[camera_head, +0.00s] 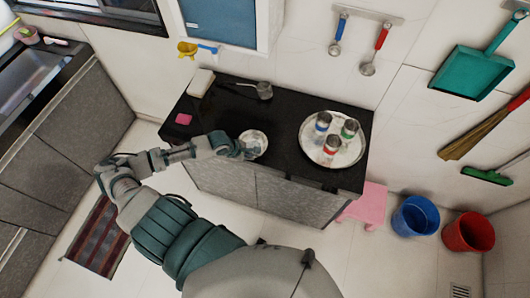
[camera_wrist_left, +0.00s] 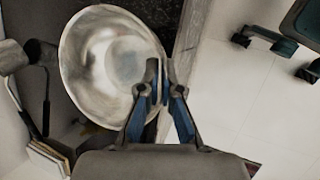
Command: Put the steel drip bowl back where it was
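The steel drip bowl (camera_head: 257,139) is a shiny round bowl near the front edge of the dark counter. It fills the upper left of the left wrist view (camera_wrist_left: 105,62), with its open inside facing the camera. My left gripper (camera_head: 246,152) reaches in from the left at the bowl's near side. In the left wrist view its two fingers (camera_wrist_left: 159,82) are close together at the bowl's right rim, one on each side, and look shut on it. I cannot tell whether the bowl rests on the counter or is slightly raised. My right gripper is not in view.
The counter middle (camera_head: 280,118) is clear.

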